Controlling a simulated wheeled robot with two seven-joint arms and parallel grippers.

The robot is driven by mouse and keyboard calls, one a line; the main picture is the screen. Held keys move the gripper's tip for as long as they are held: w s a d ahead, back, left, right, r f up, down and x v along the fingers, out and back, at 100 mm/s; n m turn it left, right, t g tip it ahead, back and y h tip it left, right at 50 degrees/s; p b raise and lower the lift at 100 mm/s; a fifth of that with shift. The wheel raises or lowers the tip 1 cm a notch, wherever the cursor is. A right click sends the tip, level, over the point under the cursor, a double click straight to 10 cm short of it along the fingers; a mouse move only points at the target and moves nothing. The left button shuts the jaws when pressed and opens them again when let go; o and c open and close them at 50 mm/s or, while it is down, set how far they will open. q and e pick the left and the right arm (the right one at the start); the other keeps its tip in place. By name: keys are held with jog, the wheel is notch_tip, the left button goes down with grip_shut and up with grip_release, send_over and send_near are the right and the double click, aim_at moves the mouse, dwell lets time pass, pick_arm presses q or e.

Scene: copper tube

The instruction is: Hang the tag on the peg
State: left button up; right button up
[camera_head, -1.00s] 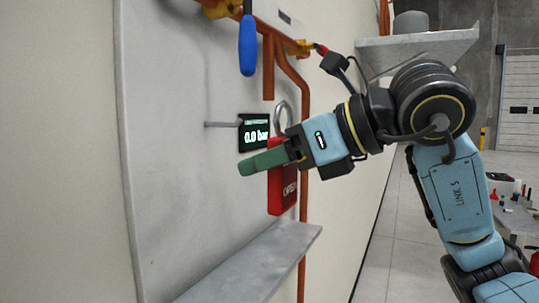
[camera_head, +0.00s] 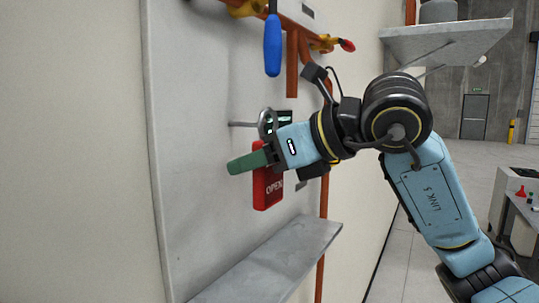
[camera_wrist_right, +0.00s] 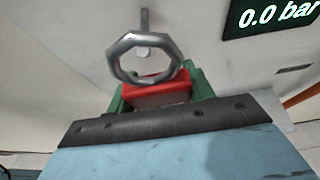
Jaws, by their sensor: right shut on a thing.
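The tag is a red block (camera_head: 267,189) lettered "OPEN", with a grey metal ring (camera_head: 267,123) on top. My right gripper (camera_head: 255,160), with green fingers, is shut on the tag, which hangs upright from the grip in front of the wall panel. The thin grey peg (camera_head: 243,124) sticks out of the panel at ring height. In the right wrist view the ring (camera_wrist_right: 145,57) stands above the red tag (camera_wrist_right: 157,92), with the peg (camera_wrist_right: 144,18) lined up with it. I cannot tell whether the peg's tip is inside the ring. My left gripper is not in view.
A pressure display (camera_head: 283,120) is partly hidden behind the ring and gripper. A grey ledge (camera_head: 275,265) juts out below the tag. A blue-handled valve (camera_head: 273,45) and copper pipes (camera_head: 292,50) are above. The panel left of the peg is clear.

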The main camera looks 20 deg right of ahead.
jog(key=shift+b+x, duration=0.35)
jog(key=shift+x, duration=1.05)
jog(key=shift+f, duration=0.15)
